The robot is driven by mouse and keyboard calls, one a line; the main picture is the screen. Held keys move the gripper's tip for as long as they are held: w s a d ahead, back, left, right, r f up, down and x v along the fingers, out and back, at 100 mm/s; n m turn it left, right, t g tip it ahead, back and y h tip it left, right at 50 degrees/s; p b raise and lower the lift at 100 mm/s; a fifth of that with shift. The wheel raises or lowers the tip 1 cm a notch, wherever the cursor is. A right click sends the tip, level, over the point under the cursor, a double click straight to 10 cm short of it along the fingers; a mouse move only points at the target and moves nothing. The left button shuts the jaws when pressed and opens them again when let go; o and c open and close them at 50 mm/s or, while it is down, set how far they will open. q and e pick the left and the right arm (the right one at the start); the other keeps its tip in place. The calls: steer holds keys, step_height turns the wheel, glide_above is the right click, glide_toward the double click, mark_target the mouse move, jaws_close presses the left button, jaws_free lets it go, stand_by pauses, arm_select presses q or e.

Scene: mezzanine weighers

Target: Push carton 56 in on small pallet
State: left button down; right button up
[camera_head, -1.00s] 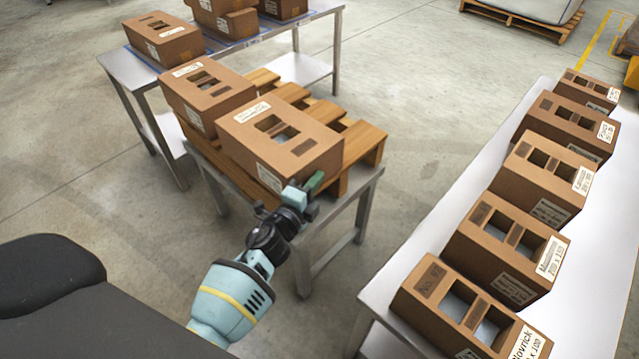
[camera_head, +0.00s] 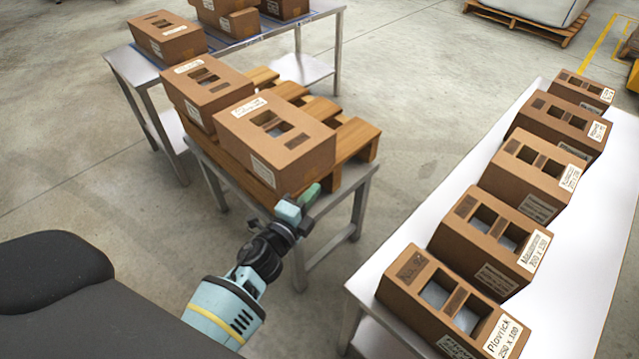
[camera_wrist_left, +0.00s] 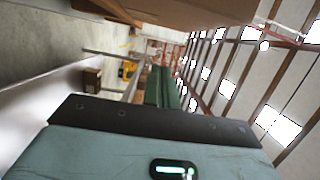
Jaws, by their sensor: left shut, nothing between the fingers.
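Two brown cartons sit side by side on the small wooden pallet (camera_head: 350,142), which rests on a metal table. The nearer carton (camera_head: 300,158) has slots in its top and white labels; its number is too small to read, so I cannot tell if it is carton 56. The other carton (camera_head: 228,99) is just behind it to the left. My left gripper (camera_head: 311,194) is shut and empty, at the near side of the nearer carton, by the table edge, seemingly just clear of it. In the left wrist view its green fingers (camera_wrist_left: 161,88) are together, with a brown carton face above.
A long white table (camera_head: 590,225) on the right holds a row of slotted cartons. A metal table (camera_head: 130,70) behind left carries more cartons (camera_head: 165,38). The pallet's right and far slats are bare. Floor is open between the tables.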

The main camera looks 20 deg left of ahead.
arm_select(q)
steer(key=s, duration=0.6)
steer(key=shift+a, duration=0.35)
arm_select(e)
steer(key=shift+a, duration=0.25)
arm_select(q)
steer(key=shift+s+f, duration=0.1)
steer(key=shift+s, duration=0.05)
